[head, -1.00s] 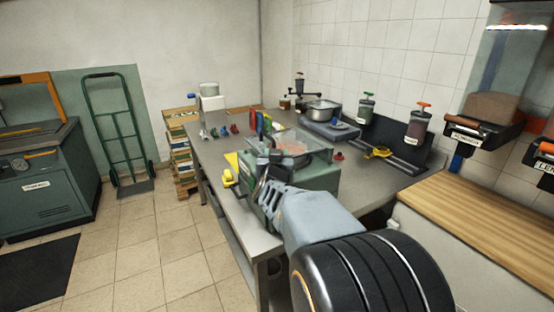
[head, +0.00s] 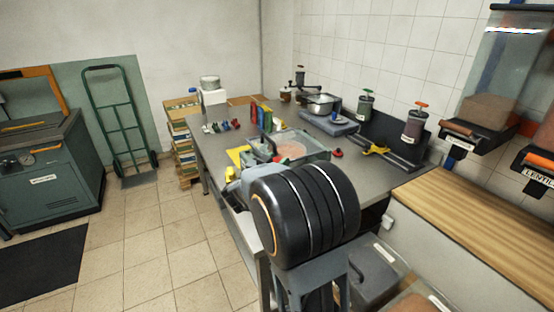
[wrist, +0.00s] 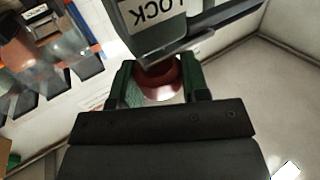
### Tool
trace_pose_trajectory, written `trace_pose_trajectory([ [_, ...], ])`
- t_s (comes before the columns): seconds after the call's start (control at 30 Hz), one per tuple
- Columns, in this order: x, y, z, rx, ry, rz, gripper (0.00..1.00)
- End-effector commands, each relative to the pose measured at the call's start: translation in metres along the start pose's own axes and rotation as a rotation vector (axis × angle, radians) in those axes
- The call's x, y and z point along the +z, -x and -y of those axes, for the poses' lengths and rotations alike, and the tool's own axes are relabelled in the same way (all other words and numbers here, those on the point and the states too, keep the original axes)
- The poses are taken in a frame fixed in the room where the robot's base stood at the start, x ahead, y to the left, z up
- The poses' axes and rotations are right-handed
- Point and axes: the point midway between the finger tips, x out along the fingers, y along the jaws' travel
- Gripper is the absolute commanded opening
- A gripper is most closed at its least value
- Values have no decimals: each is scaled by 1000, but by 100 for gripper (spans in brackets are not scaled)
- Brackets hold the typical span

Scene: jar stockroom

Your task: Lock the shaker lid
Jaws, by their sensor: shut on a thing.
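In the wrist view a grey part with an upside-down "LOCK" label (wrist: 153,14) reaches toward the fingers. My gripper (wrist: 162,70) is shut there, with its green fingers either side of a dark red knob (wrist: 162,84) just below that label. The fingertip contact is partly hidden.
A yellow tool (head: 376,150) and a red item (head: 337,153) lie right of the shaker. Jars (head: 414,125), a pot (head: 323,104) and upright coloured items (head: 263,116) stand farther back. A wooden counter (head: 485,218) is at right. Tiled floor is open at left.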

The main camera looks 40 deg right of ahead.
Motion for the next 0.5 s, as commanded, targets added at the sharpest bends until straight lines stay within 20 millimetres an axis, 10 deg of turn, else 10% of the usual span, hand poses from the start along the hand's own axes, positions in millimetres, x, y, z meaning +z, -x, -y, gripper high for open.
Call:
trace_pose_trajectory([
  [0.4, -4, 0, 0, 6, -4, -8, 18],
  [0.43, -4, 0, 0, 6, -4, -8, 43],
  [0.5, -3, 0, 0, 6, -4, -7, 50],
])
